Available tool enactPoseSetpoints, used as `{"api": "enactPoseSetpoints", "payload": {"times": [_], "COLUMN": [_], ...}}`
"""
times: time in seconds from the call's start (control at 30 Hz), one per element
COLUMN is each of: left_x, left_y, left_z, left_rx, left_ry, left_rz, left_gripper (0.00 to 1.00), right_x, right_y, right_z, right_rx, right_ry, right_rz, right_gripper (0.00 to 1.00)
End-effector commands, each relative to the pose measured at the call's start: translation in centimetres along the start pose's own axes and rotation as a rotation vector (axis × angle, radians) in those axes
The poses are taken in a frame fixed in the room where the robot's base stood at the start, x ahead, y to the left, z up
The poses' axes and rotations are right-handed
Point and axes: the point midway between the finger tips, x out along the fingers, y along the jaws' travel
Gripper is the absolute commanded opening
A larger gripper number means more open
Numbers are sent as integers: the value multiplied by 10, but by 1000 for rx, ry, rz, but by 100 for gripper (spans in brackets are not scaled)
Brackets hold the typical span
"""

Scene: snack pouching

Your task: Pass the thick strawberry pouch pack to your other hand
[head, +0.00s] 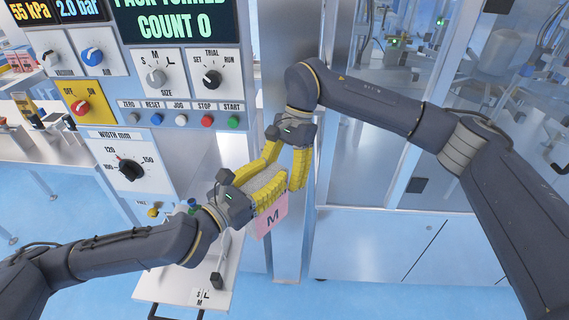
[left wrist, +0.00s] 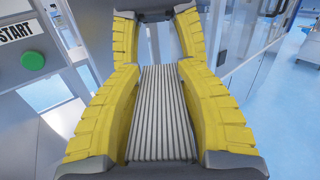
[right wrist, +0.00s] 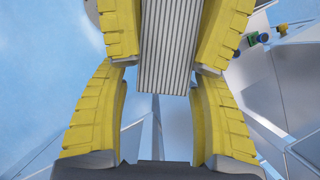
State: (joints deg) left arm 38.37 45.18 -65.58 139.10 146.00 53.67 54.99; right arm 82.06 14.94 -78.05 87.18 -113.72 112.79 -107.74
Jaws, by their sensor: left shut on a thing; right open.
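The strawberry pouch pack is pink with a black M in the head view (head: 272,221). Its grey ribbed side fills the gap between my left fingers in the left wrist view (left wrist: 160,112). My left gripper (head: 272,172) is shut on the pack and holds it up in front of the machine. My right gripper (head: 284,168) is open and empty, its fingers pointing down close to the left fingertips. In the right wrist view the pack (right wrist: 167,45) sits between the left fingers, its near end at about my right fingertips. Much of the pack is hidden by fingers.
The machine's control panel (head: 160,140), with knobs and buttons, stands behind and left of the grippers. A metal post (head: 288,235) and a glass-fronted cabinet (head: 390,240) are behind and to the right. A small white shelf (head: 180,284) lies below my left arm.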

Motion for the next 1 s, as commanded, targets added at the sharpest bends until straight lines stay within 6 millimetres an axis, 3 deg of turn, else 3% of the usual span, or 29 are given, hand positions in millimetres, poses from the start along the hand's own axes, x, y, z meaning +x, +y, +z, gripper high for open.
{"api": "enactPoseSetpoints", "payload": {"times": [0.2, 0.53, 1.0], "left_x": [0, 0, 0], "left_y": [0, 0, 0], "left_z": [1, 1, 1], "left_rx": [1, 1, 1], "left_ry": [-2, -2, -2], "left_rz": [0, 0, 0], "left_gripper": [0, 0, 0], "right_x": [11, 12, 12], "right_y": [0, 0, 0], "right_z": [0, 0, 0], "right_rx": [0, 0, 0], "right_ry": [-1, 0, 0], "right_rz": [0, 0, 0], "right_gripper": [66, 68, 13]}}
